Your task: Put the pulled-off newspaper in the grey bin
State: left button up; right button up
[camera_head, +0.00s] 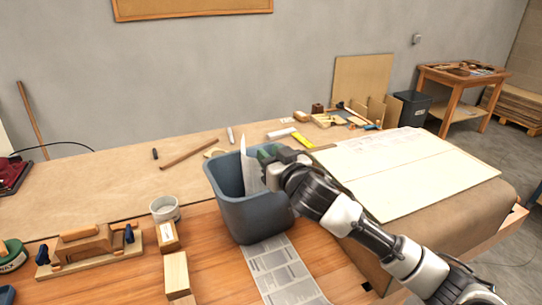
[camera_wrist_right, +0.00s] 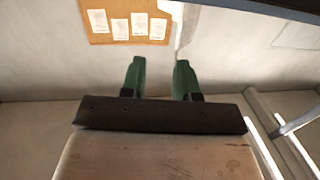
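The grey bin (camera_head: 260,220) stands on the wooden bench, its open top facing up. A pale, thin newspaper piece (camera_head: 249,168) stands upright in the bin's mouth, its top above the rim. My right gripper (camera_head: 266,153) is over the bin's right rim, right beside this piece. In the right wrist view its two green fingers (camera_wrist_right: 159,78) are apart with a clear gap. A pale strip, likely the same newspaper (camera_wrist_right: 187,25), shows by the right finger's tip; I cannot tell whether it touches. The piece's lower end is hidden in the bin. My left gripper is not in view.
A printed newspaper sheet (camera_head: 280,272) lies on the bench in front of the bin. A wooden clamped form (camera_head: 92,245), a small pot (camera_head: 165,208) and wooden blocks (camera_head: 177,274) stand to the left. A pale board (camera_head: 420,175) lies to the right.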

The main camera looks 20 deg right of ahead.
jog(key=shift+s, duration=0.15)
jog(key=s+d+b, duration=0.1)
jog(key=s+b, duration=0.1)
jog(key=s, duration=0.8)
jog(key=shift+s+d+b, duration=0.25)
jog(key=shift+d+b, duration=0.05)
jog(key=shift+d, duration=0.05)
dwell(0.4)
